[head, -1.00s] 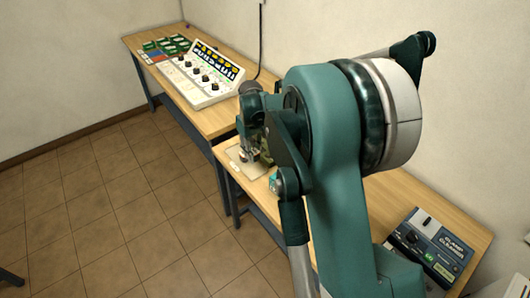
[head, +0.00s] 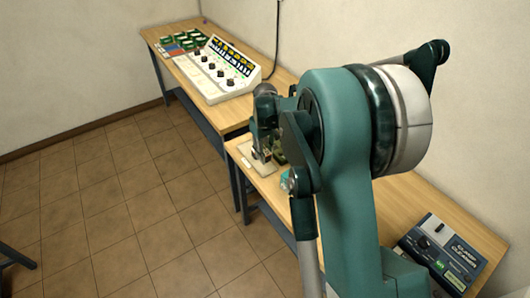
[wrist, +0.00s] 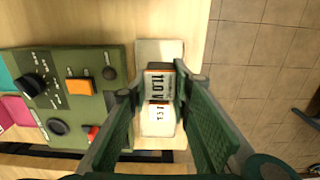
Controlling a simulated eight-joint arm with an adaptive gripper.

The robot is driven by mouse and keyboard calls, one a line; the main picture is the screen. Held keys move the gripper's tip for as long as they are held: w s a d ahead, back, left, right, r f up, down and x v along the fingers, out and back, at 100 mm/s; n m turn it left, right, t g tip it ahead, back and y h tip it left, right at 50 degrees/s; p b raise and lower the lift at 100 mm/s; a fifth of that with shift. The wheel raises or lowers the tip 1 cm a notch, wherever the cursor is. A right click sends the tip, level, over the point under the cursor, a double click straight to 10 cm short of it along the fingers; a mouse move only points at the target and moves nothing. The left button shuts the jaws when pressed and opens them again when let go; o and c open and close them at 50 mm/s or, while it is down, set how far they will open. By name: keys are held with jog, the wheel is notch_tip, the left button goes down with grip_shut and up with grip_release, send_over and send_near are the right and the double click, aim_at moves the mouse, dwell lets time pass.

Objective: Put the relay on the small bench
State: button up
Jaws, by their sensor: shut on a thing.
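The relay (wrist: 159,84) is a small pale block with printed lettering and dark and orange edges, in the middle of the wrist view. My gripper (wrist: 163,92) has a finger on either side of it and is shut on it. A cream pad (wrist: 172,49) shows beneath the relay; whether the relay touches it I cannot tell. In the head view my gripper (head: 262,153) is low over the pad (head: 251,153), at the far left end of the nearer wooden bench (head: 423,202). The relay itself is not distinct there. I cannot tell which bench is the small one.
A green panel (wrist: 72,75) with knobs and buttons lies close left of my gripper in the wrist view. A dark device (head: 440,252) stands at the nearer bench's right end. The farther bench (head: 240,112) holds a white console (head: 217,72). Tiled floor (head: 110,215) is open at left.

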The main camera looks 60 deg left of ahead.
aim_at(265, 167)
jog(key=shift+f+b, duration=0.45)
jog(key=shift+f, duration=1.75)
jog(key=shift+f, duration=0.3)
jog(key=o, duration=1)
jog(key=shift+r, duration=0.15)
notch_tip(265, 167, up, 12)
jog(key=shift+f, duration=0.15)
